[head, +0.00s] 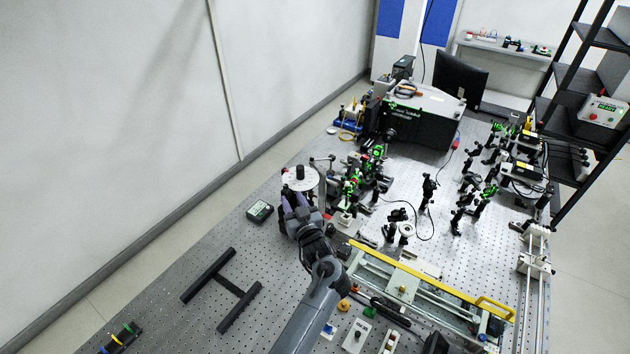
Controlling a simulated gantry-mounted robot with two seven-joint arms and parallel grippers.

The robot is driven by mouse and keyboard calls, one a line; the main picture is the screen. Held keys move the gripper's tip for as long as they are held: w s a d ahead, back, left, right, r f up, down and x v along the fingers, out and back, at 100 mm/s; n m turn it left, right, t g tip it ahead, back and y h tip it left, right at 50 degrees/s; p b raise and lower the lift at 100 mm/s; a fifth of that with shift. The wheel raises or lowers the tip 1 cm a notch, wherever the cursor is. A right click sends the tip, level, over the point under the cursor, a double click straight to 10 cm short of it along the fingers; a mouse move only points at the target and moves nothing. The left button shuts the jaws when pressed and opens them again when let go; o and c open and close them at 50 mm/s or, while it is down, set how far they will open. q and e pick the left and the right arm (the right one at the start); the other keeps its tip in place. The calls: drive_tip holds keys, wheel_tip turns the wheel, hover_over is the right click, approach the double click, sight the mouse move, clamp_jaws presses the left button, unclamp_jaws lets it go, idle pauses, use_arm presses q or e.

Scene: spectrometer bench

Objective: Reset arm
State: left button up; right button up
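Small optical mounts (365,180) stand close to the right of the gripper. A small boxed meter (260,211) lies to its left. A black H-shaped frame (222,289) lies at front left. A yellow-edged rail assembly (420,275) is at front right. The left bench area is mostly clear.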

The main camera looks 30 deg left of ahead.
use_arm(q)
drive_tip(key=s+d+m+g+h+p, duration=0.2)
drive_tip(key=s+d+m+h+p, duration=0.1)
drive_tip(key=s, duration=0.9)
drive_tip(key=s+d+m+g+h+p, duration=0.2)
drive_tip(key=s+d+m+h+p, duration=0.2)
drive_tip(key=s, duration=0.9)
drive_tip(key=s+d+m+g+h+p, duration=0.2)
drive_tip(key=s+d+m+h, duration=0.4)
drive_tip(key=s, duration=0.7)
drive_tip(key=d+h+p, duration=0.1)
drive_tip(key=d+h, duration=0.1)
drive_tip(key=d, duration=0.2)
drive_tip(key=shift+d+f+g, duration=0.15)
drive_tip(key=shift+g, duration=0.25)
drive_tip(key=shift+w, duration=0.1)
